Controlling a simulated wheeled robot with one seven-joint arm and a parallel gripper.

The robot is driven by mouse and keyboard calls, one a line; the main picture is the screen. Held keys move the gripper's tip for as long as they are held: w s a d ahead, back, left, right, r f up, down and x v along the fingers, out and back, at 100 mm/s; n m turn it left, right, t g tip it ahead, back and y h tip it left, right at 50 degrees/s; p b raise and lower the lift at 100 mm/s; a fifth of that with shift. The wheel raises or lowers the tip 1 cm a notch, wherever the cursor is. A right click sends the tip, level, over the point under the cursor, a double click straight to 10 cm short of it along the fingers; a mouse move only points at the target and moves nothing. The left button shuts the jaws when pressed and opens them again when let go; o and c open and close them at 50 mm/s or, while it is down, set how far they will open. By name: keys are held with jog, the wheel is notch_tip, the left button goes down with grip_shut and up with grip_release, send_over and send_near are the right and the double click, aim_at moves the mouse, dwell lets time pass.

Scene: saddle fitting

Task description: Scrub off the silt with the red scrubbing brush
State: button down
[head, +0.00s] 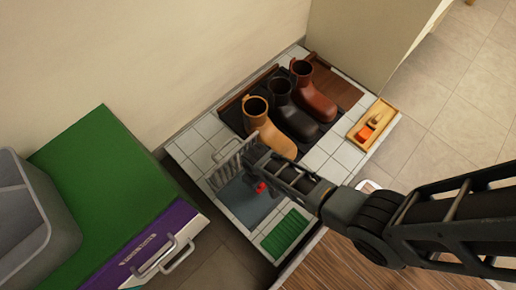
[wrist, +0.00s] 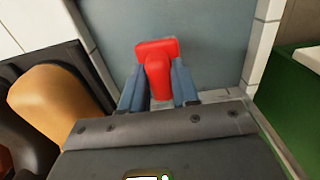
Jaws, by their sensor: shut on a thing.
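My gripper (wrist: 158,88) is shut on the red scrubbing brush (wrist: 157,62), with a finger on each side of its handle in the wrist view. In the head view the brush (head: 261,187) shows as a small red spot beside the end of my arm, over the blue-grey recessed panel (head: 240,203) in the tiled top. That panel also fills the upper middle of the wrist view (wrist: 210,35). I cannot tell whether the brush touches it. I cannot make out silt clearly on any surface.
A tan boot (head: 275,139), a dark boot (head: 295,118) and a red-brown boot (head: 316,97) stand behind. A metal rack (head: 229,163) stands at the panel's left edge. A green ribbed mat (head: 286,231) lies in front. A wooden tray (head: 388,105) holds an orange item.

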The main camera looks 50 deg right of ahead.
jog(key=shift+r+p, duration=2.1)
jog(key=shift+r, duration=0.45)
jog(key=shift+s+f, duration=0.1)
